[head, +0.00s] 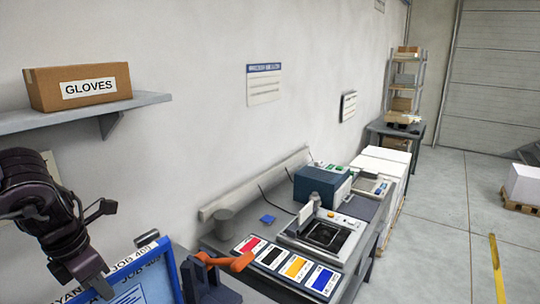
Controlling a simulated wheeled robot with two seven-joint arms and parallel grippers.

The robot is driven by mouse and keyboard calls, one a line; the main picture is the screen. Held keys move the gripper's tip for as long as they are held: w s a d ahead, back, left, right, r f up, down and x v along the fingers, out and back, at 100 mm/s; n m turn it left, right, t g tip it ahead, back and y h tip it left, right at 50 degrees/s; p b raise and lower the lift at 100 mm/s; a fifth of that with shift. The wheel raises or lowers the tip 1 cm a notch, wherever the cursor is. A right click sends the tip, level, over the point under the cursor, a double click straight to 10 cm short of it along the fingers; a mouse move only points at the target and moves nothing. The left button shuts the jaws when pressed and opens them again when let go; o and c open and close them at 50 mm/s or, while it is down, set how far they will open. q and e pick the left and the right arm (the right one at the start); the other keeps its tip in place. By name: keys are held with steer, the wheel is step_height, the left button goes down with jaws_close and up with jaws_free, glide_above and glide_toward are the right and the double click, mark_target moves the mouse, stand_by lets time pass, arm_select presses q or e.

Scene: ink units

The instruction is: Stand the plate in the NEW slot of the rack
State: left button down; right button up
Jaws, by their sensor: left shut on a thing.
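My left gripper (84,268), dark and at the lower left, points down at the top edge of a blue-framed plate and is shut on it. The plate's lower part is cut off by the frame. The rack and its NEW slot cannot be made out. My right gripper is not in view.
A dark blue fixture with an orange lever (228,262) stands right of the plate. The bench (222,248) carries colour swatches (285,268), a grey device (325,236) and a blue box-shaped machine (320,184). A shelf (70,117) with a GLOVES box (80,86) hangs above my left arm.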

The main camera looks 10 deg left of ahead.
mark_target(107, 303)
arm_select(q)
step_height(107, 303, down, 5)
steer(key=b, duration=0.3)
steer(key=shift+f, duration=0.1)
steer(key=shift+s+r+p, duration=0.1)
steer(key=shift+r+p, duration=0.4)
steer(key=shift+r, duration=0.15)
steer(key=shift+f, duration=0.1)
